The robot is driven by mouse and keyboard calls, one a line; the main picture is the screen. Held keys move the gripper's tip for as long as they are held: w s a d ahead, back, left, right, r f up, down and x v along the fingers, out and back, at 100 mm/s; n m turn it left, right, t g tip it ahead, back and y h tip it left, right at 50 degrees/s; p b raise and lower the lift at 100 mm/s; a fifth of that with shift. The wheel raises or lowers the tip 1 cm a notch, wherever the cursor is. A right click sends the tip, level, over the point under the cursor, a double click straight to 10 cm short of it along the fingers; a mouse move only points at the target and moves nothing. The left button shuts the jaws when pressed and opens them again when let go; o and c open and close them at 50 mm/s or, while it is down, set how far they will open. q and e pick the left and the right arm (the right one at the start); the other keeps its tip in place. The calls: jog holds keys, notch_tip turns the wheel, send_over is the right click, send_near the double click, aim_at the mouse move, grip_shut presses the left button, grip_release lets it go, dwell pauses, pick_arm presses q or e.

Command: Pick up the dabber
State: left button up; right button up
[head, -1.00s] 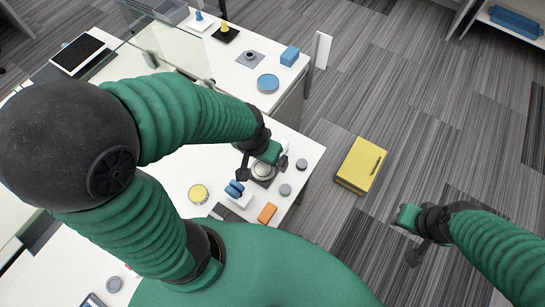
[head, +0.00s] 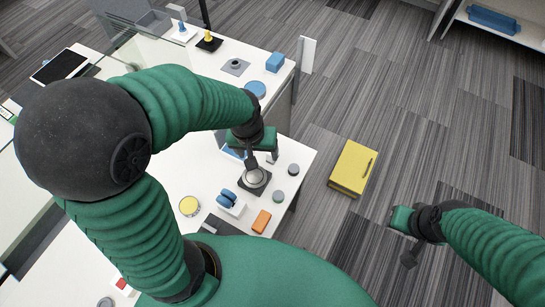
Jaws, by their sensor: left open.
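I cannot tell for sure which small item is the dabber. A round silver-topped piece on a dark square base (head: 255,179) stands on the near white desk, just below my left gripper. My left gripper (head: 262,158) is open and empty, its dark fingertips pointing down near the far side of that piece; I cannot tell whether they touch it. A blue item on a white stand (head: 229,201) is to the near left. My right gripper (head: 406,238) hangs over the floor at the right, away from the desk, and its jaws are not clear.
An orange block (head: 262,221), two grey discs (head: 278,196) and a yellow-topped round tin (head: 189,206) are close by on the desk. The far desk holds a blue block (head: 275,61) and other pieces. A yellow box (head: 353,168) lies on the floor.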

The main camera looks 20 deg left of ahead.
pick_arm(q)
jog(key=w+a+f+n+g+b, duration=0.2)
jog(key=w+f+n+b, duration=0.85)
jog(key=w+n, duration=0.4)
jog(key=shift+m, duration=0.45)
jog(key=f, duration=0.6)
jog(key=f+b, duration=0.1)
jog(key=f, duration=0.2)
jog(key=shift+w+a+f, duration=0.2)
jog(key=shift+w+f, duration=0.1)
jog(key=shift+f, duration=0.05)
jog(key=f, duration=0.5)
jog(key=shift+s+d+f+b, duration=0.2)
jog(key=shift+s+f+b, duration=0.1)
jog(key=shift+s+b, duration=0.1)
jog(key=shift+w+f, duration=0.1)
jog(key=shift+w, duration=0.05)
jog(key=c, duration=1.4)
notch_tip(320, 180, up, 10)
jog(key=shift+r+p, duration=0.1)
jog(key=shift+p, duration=0.5)
jog(key=shift+c, duration=0.2)
jog(key=o, duration=0.8)
jog(key=c, duration=0.7)
pick_arm(e)
jog(key=s+x, duration=0.3)
jog(key=x, duration=1)
jog(key=shift+w+f, duration=0.25)
jog(key=shift+f, duration=0.35)
